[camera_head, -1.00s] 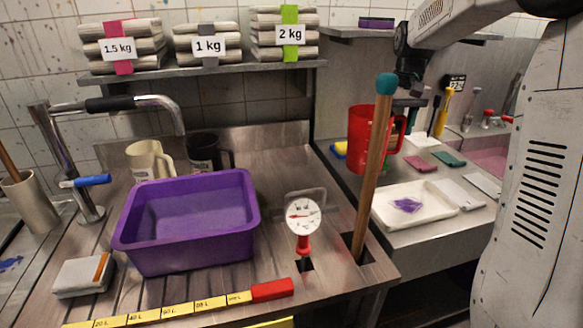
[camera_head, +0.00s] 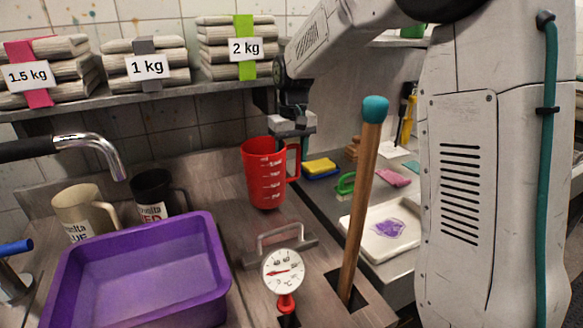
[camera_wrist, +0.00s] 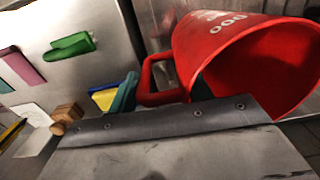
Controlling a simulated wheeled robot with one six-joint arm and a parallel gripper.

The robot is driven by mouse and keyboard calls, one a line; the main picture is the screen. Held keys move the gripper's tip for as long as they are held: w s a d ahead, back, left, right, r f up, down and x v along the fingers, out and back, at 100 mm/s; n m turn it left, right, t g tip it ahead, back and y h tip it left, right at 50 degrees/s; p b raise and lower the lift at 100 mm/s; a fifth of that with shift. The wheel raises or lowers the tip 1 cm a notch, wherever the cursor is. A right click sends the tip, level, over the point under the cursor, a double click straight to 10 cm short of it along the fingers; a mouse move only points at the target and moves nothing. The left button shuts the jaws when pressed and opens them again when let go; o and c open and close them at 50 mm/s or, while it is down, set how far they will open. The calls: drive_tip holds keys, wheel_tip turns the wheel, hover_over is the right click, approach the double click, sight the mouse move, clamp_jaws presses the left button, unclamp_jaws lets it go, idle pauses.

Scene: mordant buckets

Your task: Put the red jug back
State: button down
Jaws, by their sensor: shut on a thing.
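The red jug (camera_head: 265,180) is upright with white measuring marks and its handle to the right. It is over the back right of the steel counter, to the right of the black jug (camera_head: 152,196) and the cream jug (camera_head: 86,212). I cannot tell whether its base touches the counter. My gripper (camera_head: 291,136) is at the top of its handle, shut on it. In the wrist view the jug (camera_wrist: 245,60) fills the upper right, its open mouth toward the camera.
A purple tub (camera_head: 140,275) stands at front left. A wooden stick with a teal top (camera_head: 362,200) rises right of the jug. A dial thermometer (camera_head: 283,272) stands in front. A shelf (camera_head: 150,95) of weighed bundles hangs above. A yellow and blue sponge (camera_head: 320,168) lies right of the jug.

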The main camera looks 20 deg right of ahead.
sight(292, 178)
wheel_tip(292, 178, down, 3)
drive_tip(key=shift+f, duration=0.2)
drive_tip(key=c, duration=0.6)
unclamp_jaws()
drive_tip(key=shift+c, duration=0.2)
drive_tip(key=shift+d, duration=0.1)
wheel_tip(292, 178, up, 12)
drive_tip(key=shift+d+r, duration=0.1)
